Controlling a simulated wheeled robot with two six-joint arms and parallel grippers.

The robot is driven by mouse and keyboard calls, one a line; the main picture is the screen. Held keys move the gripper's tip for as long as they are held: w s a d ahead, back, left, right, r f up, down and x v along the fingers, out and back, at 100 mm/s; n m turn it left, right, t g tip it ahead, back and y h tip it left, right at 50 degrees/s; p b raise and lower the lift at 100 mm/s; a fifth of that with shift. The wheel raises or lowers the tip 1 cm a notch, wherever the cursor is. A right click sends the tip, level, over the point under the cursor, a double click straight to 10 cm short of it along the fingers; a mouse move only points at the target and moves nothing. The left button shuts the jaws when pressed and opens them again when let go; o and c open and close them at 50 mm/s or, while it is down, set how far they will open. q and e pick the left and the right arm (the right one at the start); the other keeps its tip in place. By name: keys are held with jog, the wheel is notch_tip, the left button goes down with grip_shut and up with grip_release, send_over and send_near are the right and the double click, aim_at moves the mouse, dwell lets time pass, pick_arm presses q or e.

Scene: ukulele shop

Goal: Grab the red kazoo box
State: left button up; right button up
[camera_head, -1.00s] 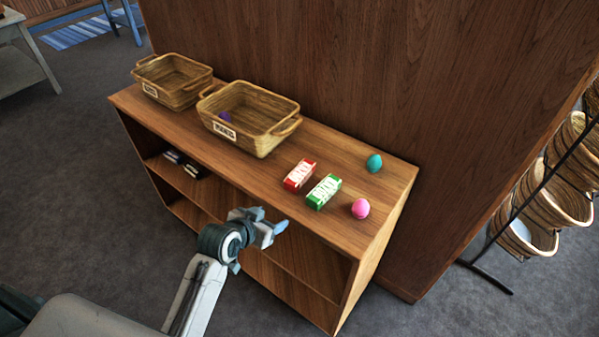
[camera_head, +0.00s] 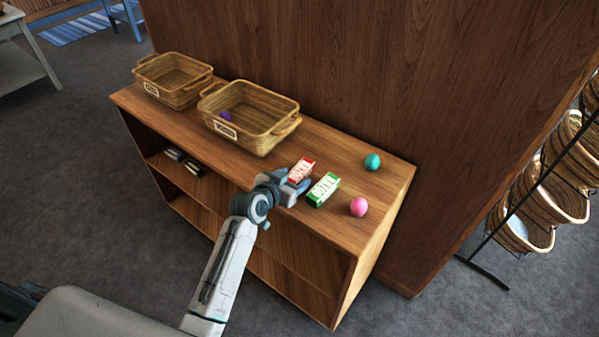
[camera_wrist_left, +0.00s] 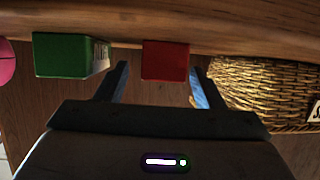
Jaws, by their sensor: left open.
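The red kazoo box (camera_head: 302,169) lies on the wooden shelf top, left of the green box (camera_head: 323,190). My left gripper (camera_head: 294,184) is at the near end of the red box, and its fingers hide part of that end. In the left wrist view the red box (camera_wrist_left: 165,61) shows between the two open fingers (camera_wrist_left: 160,82), apart from both. The green box (camera_wrist_left: 72,55) shows outside the left finger there. My right gripper is in neither view.
A pink egg (camera_head: 359,207) and a teal egg (camera_head: 373,162) sit to the right on the shelf top (camera_head: 345,235). A wicker basket (camera_head: 262,141) with a purple egg stands left of the boxes, with another basket (camera_head: 172,98) farther left. A wooden wall rises behind.

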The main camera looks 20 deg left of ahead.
aim_at(294, 177)
pick_arm(q)
jog(key=x, duration=0.3)
jog(key=shift+a+p, duration=0.1)
jog(key=shift+p, duration=0.3)
jog(key=shift+w+f, duration=0.2)
jog(key=shift+w, duration=0.05)
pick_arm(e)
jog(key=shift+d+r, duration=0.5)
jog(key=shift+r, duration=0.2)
pick_arm(q)
jog(key=shift+c, duration=0.4)
jog(key=c, duration=1)
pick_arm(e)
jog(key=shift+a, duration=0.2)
pick_arm(q)
jog(key=shift+r, duration=0.1)
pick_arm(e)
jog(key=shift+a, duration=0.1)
